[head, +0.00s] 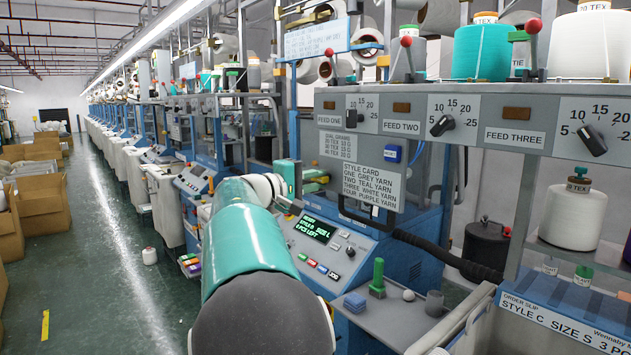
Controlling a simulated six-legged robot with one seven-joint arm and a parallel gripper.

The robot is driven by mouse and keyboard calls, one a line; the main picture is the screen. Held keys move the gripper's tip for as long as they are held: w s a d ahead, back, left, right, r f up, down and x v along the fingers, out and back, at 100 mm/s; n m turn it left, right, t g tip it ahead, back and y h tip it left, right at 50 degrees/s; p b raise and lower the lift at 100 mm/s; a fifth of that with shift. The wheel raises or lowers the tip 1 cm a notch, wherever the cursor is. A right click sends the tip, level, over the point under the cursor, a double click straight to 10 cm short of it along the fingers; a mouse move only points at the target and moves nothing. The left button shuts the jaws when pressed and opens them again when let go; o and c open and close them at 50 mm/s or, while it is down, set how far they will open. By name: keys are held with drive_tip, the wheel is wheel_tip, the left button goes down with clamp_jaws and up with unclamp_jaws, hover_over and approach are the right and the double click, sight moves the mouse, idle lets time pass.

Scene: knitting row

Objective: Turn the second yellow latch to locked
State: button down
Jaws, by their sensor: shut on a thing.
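My teal and white arm reaches forward from the bottom of the head view toward the blue knitting machine (375,262). My gripper (289,206) is small and dark at the arm's far end, in front of the machine, just above its control panel. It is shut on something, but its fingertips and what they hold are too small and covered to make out. I cannot pick out any yellow latch in this view, so I cannot tell how the second one stands.
The control panel's lit display (320,229) is close below my gripper. A side shelf (395,318) holds a green-knobbed piece (378,278) and a grey cup (434,303). The feed panel (465,118) with dials spans the upper right. Cardboard boxes (42,200) line the left; the aisle floor (115,270) is mostly clear.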

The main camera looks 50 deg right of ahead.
drive_tip(key=c, duration=1.4)
unclamp_jaws()
drive_tip(key=v, duration=1.3)
drive_tip(key=shift+a, duration=0.4)
